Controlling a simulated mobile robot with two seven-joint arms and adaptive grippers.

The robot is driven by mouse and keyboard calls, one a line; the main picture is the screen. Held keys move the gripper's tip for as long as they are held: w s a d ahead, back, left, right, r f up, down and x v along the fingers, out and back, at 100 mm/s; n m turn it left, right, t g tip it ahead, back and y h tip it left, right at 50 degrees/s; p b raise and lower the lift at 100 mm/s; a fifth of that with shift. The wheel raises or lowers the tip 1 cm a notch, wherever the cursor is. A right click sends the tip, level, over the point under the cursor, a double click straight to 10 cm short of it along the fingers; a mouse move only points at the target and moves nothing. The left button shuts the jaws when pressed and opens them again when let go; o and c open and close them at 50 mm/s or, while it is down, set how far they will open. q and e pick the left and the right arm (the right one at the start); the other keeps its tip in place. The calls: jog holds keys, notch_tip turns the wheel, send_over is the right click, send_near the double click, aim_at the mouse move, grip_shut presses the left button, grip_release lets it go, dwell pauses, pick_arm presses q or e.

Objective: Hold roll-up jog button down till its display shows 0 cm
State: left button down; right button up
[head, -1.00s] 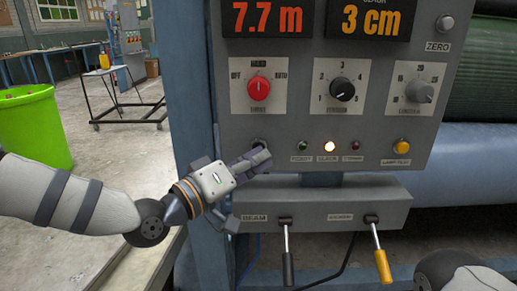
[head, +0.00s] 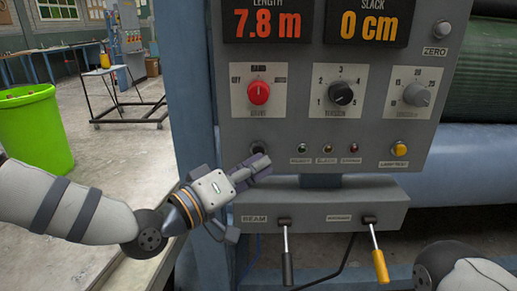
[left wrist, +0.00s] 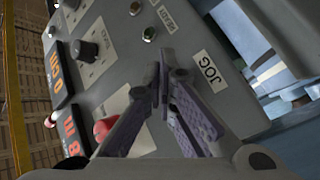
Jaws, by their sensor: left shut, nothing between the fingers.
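The slack display (head: 364,23) on the grey control panel (head: 300,115) reads 0 cm in orange. The length display (head: 268,21) reads 7.8 m in red. The dark round jog button (head: 258,145) shows just above my left gripper's fingertips in the head view. My left gripper (head: 262,164) is shut and empty, in front of the panel's lower left. In the left wrist view its fingers (left wrist: 165,85) point at the panel beside the JOG label (left wrist: 208,70), and the button is hidden there. I cannot tell whether the fingertips touch the button. My right gripper is out of view.
A red mode knob (head: 259,93), other dials and a yellow lamp-test button (head: 399,149) are on the panel. Two levers, one black (head: 287,265) and one yellow (head: 381,263), hang below it. A green bin (head: 35,130) stands at left.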

pick_arm(q)
jog(key=shift+f, duration=0.1)
jog(key=s+p, duration=0.2)
jog(key=s, duration=0.3)
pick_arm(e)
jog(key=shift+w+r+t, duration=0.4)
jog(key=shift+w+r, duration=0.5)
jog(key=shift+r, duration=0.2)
